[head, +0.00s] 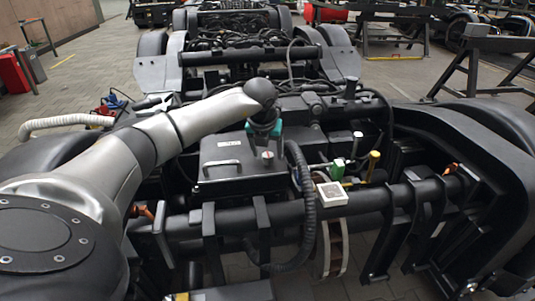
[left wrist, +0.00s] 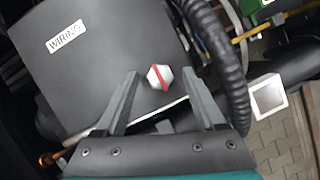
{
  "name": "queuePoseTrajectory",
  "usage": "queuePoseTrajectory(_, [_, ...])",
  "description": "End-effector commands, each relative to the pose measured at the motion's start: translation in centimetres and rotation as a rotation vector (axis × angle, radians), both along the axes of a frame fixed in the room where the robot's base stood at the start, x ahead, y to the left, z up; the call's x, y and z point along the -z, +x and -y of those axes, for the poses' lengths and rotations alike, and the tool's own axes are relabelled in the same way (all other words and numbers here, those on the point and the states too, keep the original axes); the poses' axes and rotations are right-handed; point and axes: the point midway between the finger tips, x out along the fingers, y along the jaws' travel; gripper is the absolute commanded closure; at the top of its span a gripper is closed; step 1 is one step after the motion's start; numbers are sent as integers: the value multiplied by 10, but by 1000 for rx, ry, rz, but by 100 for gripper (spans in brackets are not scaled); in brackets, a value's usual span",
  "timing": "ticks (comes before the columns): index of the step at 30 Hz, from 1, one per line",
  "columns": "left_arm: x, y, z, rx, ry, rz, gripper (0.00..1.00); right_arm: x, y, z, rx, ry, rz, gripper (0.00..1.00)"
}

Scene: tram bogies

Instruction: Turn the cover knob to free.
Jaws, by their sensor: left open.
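The cover knob (left wrist: 159,77) is a small white hexagonal knob with a red stripe across it. It sits near the edge of a dark grey cover (left wrist: 105,75) labelled WIRING. In the head view the cover (head: 240,181) is the top of a box with a bar handle, and the knob (head: 267,155) is a small light spot near its right side. My left gripper (head: 265,138) is over the cover at the knob. In the left wrist view its open fingers (left wrist: 158,88) stand on either side of the knob, with gaps. My right gripper is not in view.
A black corrugated hose (left wrist: 217,60) runs close beside the cover's right edge. A white square-topped block (head: 332,194) sits on the dark cross tube (head: 375,199) in front. A green part (head: 337,169) and a yellow-topped rod (head: 373,163) stand to the right.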

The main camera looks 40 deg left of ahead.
Motion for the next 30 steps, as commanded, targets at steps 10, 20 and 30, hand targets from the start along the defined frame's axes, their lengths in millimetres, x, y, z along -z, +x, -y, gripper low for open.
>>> queuePoseTrajectory(10, [2,1,-1,0,0,0,29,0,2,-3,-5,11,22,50])
queuePoseTrajectory(20, [2,1,0,0,0,0,57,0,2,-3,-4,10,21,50])
queuePoseTrajectory(30, [2,1,-1,0,0,0,95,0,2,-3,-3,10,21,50])
